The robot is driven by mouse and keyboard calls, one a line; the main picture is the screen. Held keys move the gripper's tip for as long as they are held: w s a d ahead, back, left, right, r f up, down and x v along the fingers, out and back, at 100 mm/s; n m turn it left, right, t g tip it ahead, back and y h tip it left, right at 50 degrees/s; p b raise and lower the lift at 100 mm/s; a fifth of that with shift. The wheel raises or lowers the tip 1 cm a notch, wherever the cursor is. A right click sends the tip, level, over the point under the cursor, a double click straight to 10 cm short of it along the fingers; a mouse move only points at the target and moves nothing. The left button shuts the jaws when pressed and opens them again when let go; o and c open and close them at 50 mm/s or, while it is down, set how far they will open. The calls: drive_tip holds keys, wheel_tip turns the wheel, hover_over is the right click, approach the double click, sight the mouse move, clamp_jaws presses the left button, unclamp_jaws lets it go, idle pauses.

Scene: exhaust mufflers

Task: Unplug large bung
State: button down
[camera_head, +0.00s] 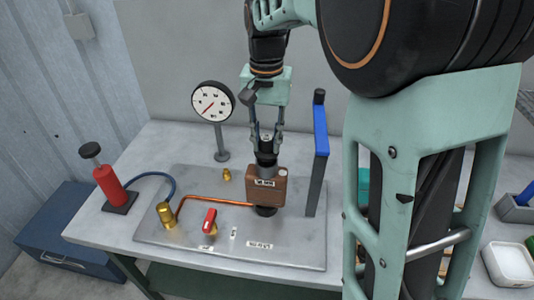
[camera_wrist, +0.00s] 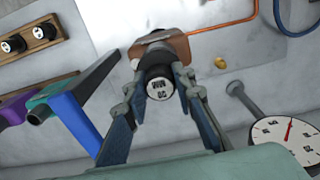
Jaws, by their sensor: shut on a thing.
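The large bung (camera_head: 266,146) is a black cylinder with a pale, lettered end face; it also shows in the wrist view (camera_wrist: 160,87). It stands upright at the top of the brown muffler block (camera_head: 265,190), in line with a grey collar. The block also shows in the wrist view (camera_wrist: 181,46). My gripper (camera_head: 266,138) reaches down from above and is shut on the bung, with one finger on each side, as the wrist view also shows (camera_wrist: 162,80). I cannot tell how deep the bung sits, as the fingers and collar hide its lower part.
A blue upright bar (camera_head: 320,135) stands close on the right. A dial gauge (camera_head: 212,101) stands behind on the left. A copper pipe (camera_head: 215,200), a red valve handle (camera_head: 210,217) and a red pump (camera_head: 108,184) are to the left. A wooden rack (camera_wrist: 40,35) holds black bungs.

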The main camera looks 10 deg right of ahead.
sight(267, 137)
drive_tip(key=shift+r+p, duration=1.1)
drive_tip(key=shift+r, duration=0.4)
